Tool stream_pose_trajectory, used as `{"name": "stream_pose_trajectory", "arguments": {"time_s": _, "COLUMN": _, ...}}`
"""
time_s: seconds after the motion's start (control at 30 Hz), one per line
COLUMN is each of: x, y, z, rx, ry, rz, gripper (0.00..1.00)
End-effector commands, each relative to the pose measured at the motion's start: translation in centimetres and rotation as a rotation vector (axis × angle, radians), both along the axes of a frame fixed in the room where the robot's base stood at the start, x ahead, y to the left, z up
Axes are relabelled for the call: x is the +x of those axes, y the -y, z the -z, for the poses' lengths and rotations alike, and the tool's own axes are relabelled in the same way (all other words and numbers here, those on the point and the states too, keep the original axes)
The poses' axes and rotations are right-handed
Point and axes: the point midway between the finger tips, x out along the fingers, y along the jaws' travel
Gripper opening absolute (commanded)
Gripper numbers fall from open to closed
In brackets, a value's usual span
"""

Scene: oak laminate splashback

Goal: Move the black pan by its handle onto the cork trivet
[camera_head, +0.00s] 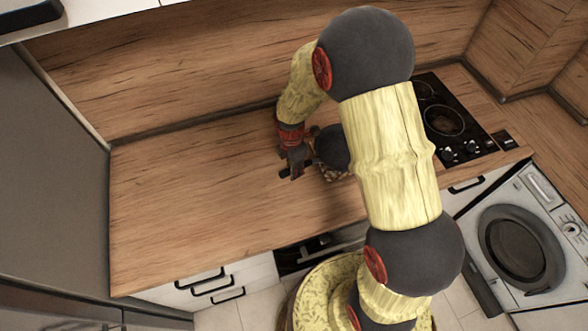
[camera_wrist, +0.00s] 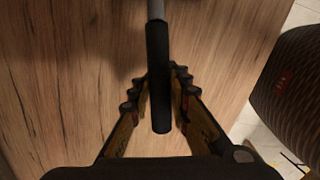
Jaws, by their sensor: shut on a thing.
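My gripper (camera_head: 296,163) is low over the wooden counter and shut on the black pan's handle; in the wrist view the handle (camera_wrist: 157,55) runs up between the two fingers to a grey metal neck. The pan body is outside the wrist view. In the head view, a dark rounded shape (camera_head: 332,148) right of the gripper may be the pan or part of my wrist; I cannot tell. A small brown patterned patch (camera_head: 334,175) just below it may be the cork trivet, mostly hidden by my arm. I cannot tell whether pan and trivet touch.
The counter (camera_head: 190,190) is bare and free to the left. A black hob (camera_head: 447,118) with knobs lies to the right, partly behind my arm. The wooden splashback (camera_head: 200,75) rises along the back. A washing machine (camera_head: 520,245) stands at the right below the counter.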

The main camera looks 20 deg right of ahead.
Motion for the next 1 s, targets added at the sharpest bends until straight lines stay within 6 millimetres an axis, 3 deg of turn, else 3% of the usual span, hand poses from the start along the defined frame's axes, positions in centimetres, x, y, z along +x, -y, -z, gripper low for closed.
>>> {"name": "stream_pose_trajectory", "arguments": {"time_s": 1.0, "x": 0.13, "y": 0.01, "z": 0.71, "rx": 0.000, "ry": 0.003, "rz": 0.000, "gripper": 0.00}}
